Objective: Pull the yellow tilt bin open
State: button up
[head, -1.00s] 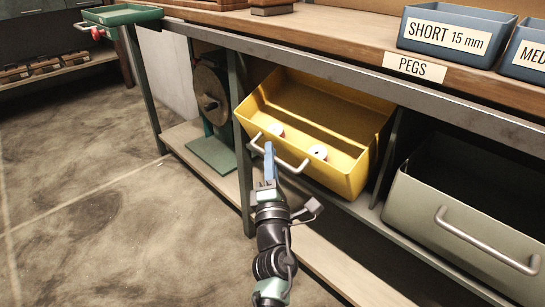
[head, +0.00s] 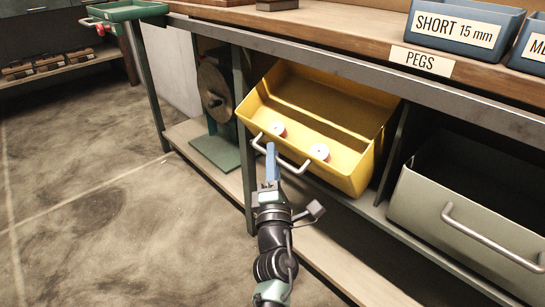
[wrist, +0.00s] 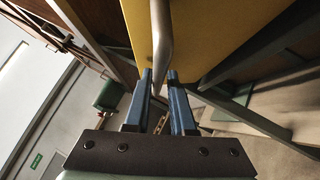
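The yellow tilt bin (head: 345,160) hangs under the workbench, tipped forward with its top open. Its pale bar handle (head: 293,166) runs along the outside of the front wall. My gripper (head: 270,150) is at the left half of this handle. The yellow bin front (wrist: 205,35) shows just beyond the fingers. Two small white rolls (head: 318,152) show inside the bin, near its front.
A grey bin (head: 470,215) with a bar handle hangs to the right. A green stand with a round disc (head: 215,90) is to the left. Blue peg bins (head: 465,25) sit on the bench top. The floor (head: 110,220) at left is clear.

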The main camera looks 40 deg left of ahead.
jog(key=shift+o, duration=1.4)
jog(key=p+v, duration=0.5)
jog(key=v, duration=0.8)
